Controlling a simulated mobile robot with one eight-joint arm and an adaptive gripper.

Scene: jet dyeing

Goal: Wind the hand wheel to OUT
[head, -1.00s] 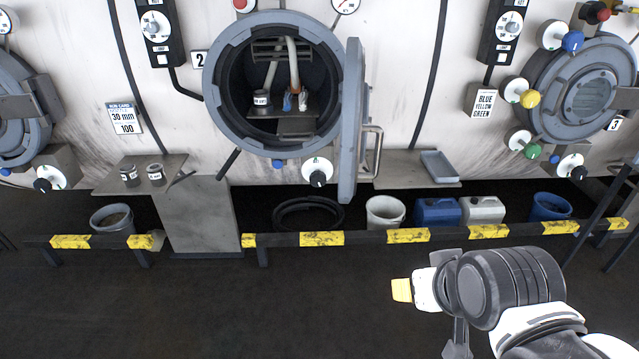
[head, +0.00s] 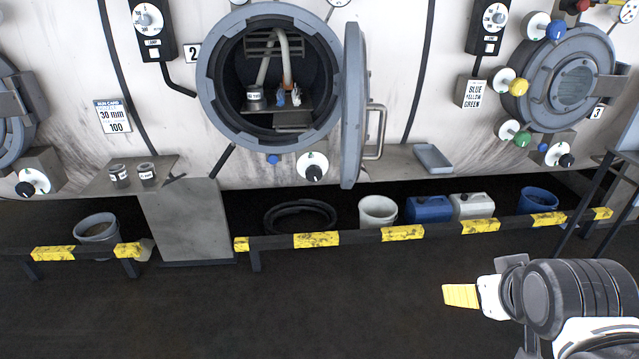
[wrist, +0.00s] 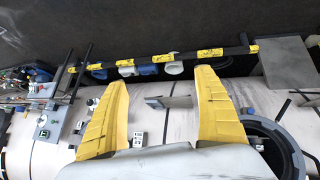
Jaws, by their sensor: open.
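No wheel with a readable OUT mark shows, so I cannot tell which control is the hand wheel. A white disc with a black knob (head: 313,167) sits below open round port 2 (head: 213,103). Similar black-knobbed discs are at the lower left (head: 33,182) and below port 3 (head: 558,155). My gripper (head: 461,295) is at the lower right in the head view, in front of the yellow-black rail and well apart from these discs. In the wrist view my gripper (wrist: 162,75) shows two spread yellow fingers with nothing between them.
The rail (head: 360,236) runs low before the machine. Behind it stand a white bucket (head: 378,211), a blue can (head: 429,209) and a white can (head: 472,206). Port 2's door (head: 353,110) juts outward. A grey shelf holds two small pots (head: 146,173). Dark floor in front is clear.

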